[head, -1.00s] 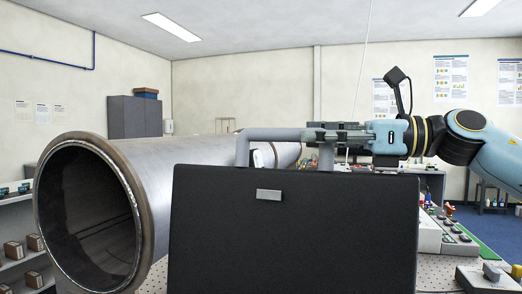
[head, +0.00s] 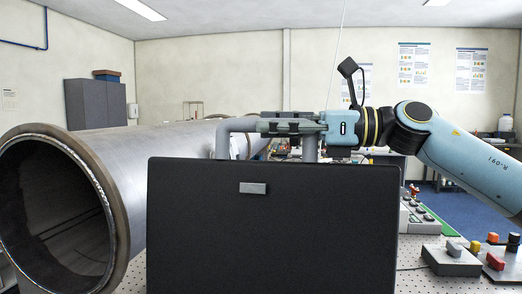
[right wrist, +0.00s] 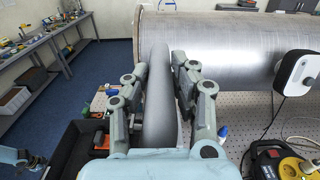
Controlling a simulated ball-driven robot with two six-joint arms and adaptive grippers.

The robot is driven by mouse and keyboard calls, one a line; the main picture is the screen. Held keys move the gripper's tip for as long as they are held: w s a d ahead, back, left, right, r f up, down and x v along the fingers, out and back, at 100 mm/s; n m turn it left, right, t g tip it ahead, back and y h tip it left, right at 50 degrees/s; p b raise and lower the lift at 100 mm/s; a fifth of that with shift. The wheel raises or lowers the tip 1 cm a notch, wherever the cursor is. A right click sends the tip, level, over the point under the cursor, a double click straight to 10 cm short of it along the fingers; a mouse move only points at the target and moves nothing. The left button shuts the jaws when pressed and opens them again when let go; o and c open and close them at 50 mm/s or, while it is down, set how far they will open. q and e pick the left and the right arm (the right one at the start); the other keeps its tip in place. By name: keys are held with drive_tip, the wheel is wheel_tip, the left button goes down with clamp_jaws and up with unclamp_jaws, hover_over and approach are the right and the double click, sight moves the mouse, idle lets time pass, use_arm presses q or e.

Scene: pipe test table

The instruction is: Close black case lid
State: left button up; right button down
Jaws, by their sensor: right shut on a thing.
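The black case lid (head: 272,225) stands upright in the head view, its broad face toward me, with a small grey plate (head: 252,188) near its top. A grey bar handle (head: 222,140) rises at the lid's top edge; its join is hidden. My right gripper (head: 290,126) is shut on the handle's horizontal part. In the right wrist view the fingers lie on either side of the grey handle (right wrist: 158,100). The open black case (right wrist: 72,152), with coloured items inside, shows at lower left there.
A large metal pipe (head: 140,160) lies left of and behind the lid. Control boxes with coloured knobs (head: 452,258) stand on the perforated table at right. In the wrist view, a white device (right wrist: 296,72) and a yellow-topped unit (right wrist: 280,165) sit at right.

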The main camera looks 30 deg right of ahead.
drive_tip(key=shift+s+a, duration=0.35)
drive_tip(key=shift+s, duration=0.1)
drive_tip(key=s+a+n, duration=0.3)
drive_tip(key=s+a, duration=0.2)
drive_tip(key=s, duration=0.2)
drive_tip(key=shift+s+a+r, duration=0.15)
drive_tip(key=shift+s+a, duration=0.2)
drive_tip(key=shift+a, duration=0.05)
drive_tip(key=s+a+f+n+p, duration=0.2)
drive_tip(key=s+a+n+p, duration=0.2)
drive_tip(key=s+a+p, duration=0.2)
drive_tip(key=shift+s+a+f+p, duration=0.15)
drive_tip(key=shift+s+f+p, duration=0.35)
drive_tip(key=shift+s, duration=0.65)
drive_tip(key=shift+r, duration=0.2)
